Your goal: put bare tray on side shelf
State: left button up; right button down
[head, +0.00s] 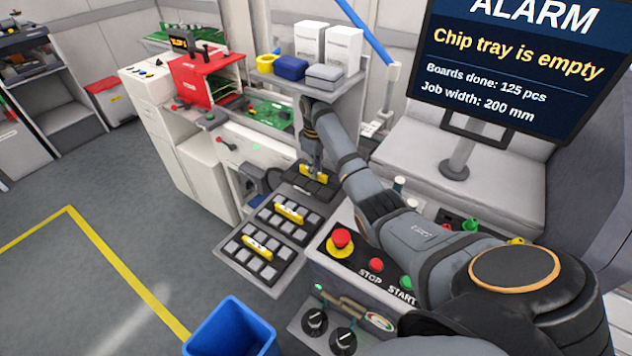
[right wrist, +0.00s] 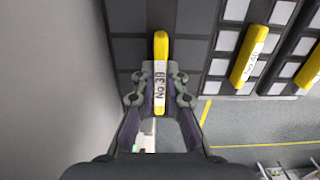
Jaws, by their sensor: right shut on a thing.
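The bare tray (head: 327,190) is a dark grey plate with a yellow handle and no pale pieces on it. It sits at the far end of a row of trays in the head view. My right gripper (head: 316,168) is shut on its yellow handle (right wrist: 161,52). The right wrist view shows the fingers (right wrist: 160,88) around the handle's near part, over the tray's bare dark surface (right wrist: 190,50). I cannot tell whether the tray is lifted. A grey shelf (head: 350,86) stands behind the arm. My left gripper is out of view.
Two trays with pale pieces and yellow handles, one nearer (head: 249,267) and one in the middle (head: 270,225), lie beside it. The shelf holds a yellow cup (head: 265,63), a blue box (head: 290,68), a grey box (head: 323,78) and white boxes (head: 342,48). A blue bin (head: 230,325) stands in front.

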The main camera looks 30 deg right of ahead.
aim_at(316, 181)
jog(key=shift+f, duration=0.9)
jog(key=shift+w+d+f+p, duration=0.15)
jog(key=shift+f+p, duration=0.5)
jog(key=shift+f, duration=1.05)
jog(key=c, duration=1.4)
grip_release()
jog(key=shift+f, duration=0.1)
notch_tip(316, 181, up, 8)
jog(key=shift+f+b, duration=0.1)
jog(key=shift+b, duration=0.5)
